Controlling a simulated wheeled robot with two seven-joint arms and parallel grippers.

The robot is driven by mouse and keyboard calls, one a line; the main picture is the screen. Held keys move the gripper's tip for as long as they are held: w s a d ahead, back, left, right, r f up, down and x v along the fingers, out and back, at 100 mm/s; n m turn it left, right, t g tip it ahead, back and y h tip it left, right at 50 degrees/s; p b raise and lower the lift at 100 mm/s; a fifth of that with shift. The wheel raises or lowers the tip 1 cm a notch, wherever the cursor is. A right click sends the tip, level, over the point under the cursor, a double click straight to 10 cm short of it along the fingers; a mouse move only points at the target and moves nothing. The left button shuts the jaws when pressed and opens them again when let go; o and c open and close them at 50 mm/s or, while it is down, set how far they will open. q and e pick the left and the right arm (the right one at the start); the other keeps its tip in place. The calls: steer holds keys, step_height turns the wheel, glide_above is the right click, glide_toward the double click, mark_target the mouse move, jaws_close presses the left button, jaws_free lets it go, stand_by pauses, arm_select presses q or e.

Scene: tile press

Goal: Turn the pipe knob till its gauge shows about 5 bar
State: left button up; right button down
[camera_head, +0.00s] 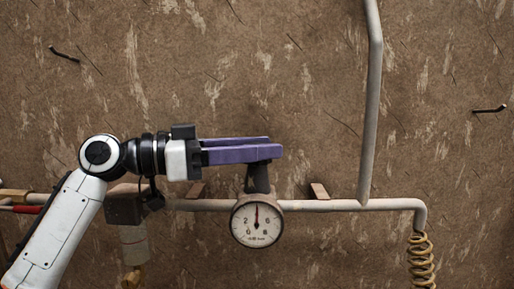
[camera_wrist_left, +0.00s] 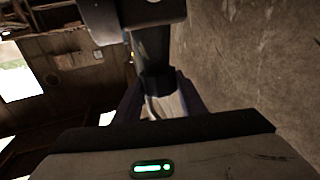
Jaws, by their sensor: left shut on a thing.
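The round white pressure gauge (camera_head: 257,225) hangs on the pipe in the head view. Its needle points almost straight up, midway between the 2 and the 6, at about 4. The dark pipe knob (camera_head: 258,179) stands on the pipe just above the gauge, its top hidden by my fingers. My left gripper (camera_head: 268,150) comes in level from the left, its purple fingers shut on the top of the knob. In the left wrist view the dark knob (camera_wrist_left: 154,82) shows between the purple fingers. My right gripper is in neither view.
The pale pipe (camera_head: 330,205) runs level along the brown wall, with an upright pipe (camera_head: 372,110) to the right. A coiled brass-coloured hose (camera_head: 421,262) hangs at the right end. The wall above the gripper is clear apart from small hooks.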

arm_select(q)
steer(key=shift+f+g, duration=0.1)
steer(key=shift+g, duration=0.2)
steer(key=o, duration=1)
steer(key=shift+o, duration=0.2)
step_height(320, 180, up, 10)
steer(key=shift+r+b, duration=0.1)
steer(key=shift+b, duration=0.3)
